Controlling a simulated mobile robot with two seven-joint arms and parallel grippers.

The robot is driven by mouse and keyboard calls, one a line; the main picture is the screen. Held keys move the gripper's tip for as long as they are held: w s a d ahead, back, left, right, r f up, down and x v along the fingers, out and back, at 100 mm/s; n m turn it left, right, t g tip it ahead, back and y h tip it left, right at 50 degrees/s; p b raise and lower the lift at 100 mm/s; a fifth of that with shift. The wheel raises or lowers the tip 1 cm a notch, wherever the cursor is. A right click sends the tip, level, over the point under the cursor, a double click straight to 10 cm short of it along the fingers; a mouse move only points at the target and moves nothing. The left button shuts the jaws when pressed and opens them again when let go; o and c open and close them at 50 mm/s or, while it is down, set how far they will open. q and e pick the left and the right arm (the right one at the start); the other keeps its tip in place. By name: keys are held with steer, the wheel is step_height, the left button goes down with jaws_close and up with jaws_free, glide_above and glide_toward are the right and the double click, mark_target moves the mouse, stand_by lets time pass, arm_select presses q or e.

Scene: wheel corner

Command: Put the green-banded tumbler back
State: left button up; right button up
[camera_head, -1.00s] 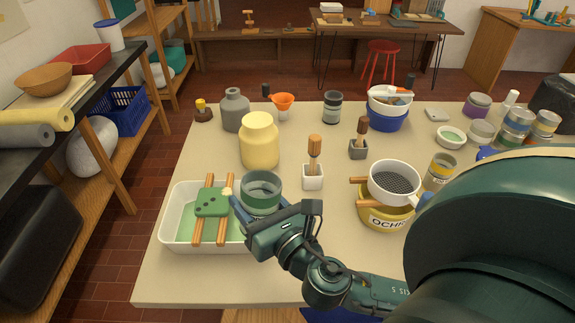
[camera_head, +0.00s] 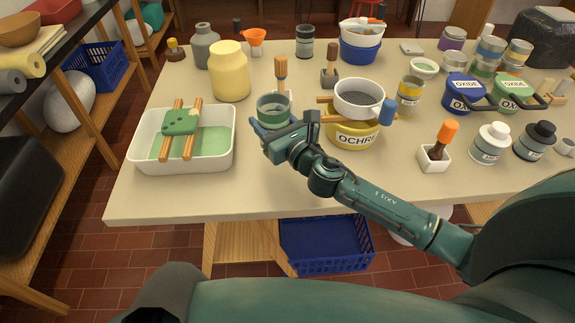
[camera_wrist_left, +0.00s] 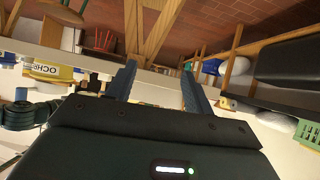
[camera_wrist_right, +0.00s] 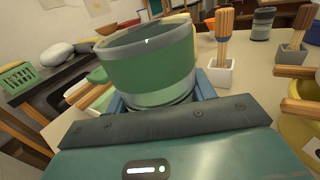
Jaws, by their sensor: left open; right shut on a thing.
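The green-banded tumbler (camera_head: 273,107), a grey-rimmed cup with a green band, is upright in my right gripper (camera_head: 272,128) in the head view, to the right of the white tray. In the right wrist view the tumbler (camera_wrist_right: 150,65) fills the space beyond the jaws, held between the blue fingers. Its base is mostly hidden by the gripper, so I cannot tell whether it touches the table. My left gripper (camera_wrist_left: 157,88) shows only in its own wrist view, open with nothing between its fingers.
A brush pot and yellow jar (camera_head: 230,72) stand behind the tumbler. The ochre tub (camera_head: 354,138) with a sieve is close on the right. Bare table (camera_head: 255,195) lies in front.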

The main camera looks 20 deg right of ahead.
step_height(320, 180, down, 5)
steer(key=shift+w+a+f+b, duration=0.1)
steer(key=shift+f+b, duration=0.05)
steer(key=shift+b, duration=0.95)
step_height(320, 180, down, 3)
steer(key=shift+f+b, duration=0.15)
steer(key=shift+b, duration=0.9)
steer(key=shift+f, duration=0.2)
steer(key=shift+r, duration=0.15)
steer(key=shift+f, duration=0.25)
steer(key=o, duration=0.9)
arm_select(q)
steer(key=shift+w+d+f+n+t+h, duration=0.15)
steer(key=shift+w+d+f, duration=0.1)
steer(key=shift+f, duration=0.3)
steer(key=shift+w+d+f+n+t+h, duration=0.1)
steer(key=shift+d+f+n+t+h, duration=0.1)
steer(key=shift+f, duration=0.3)
arm_select(e)
steer(key=o, duration=0.4)
steer(key=shift+r, duration=0.1)
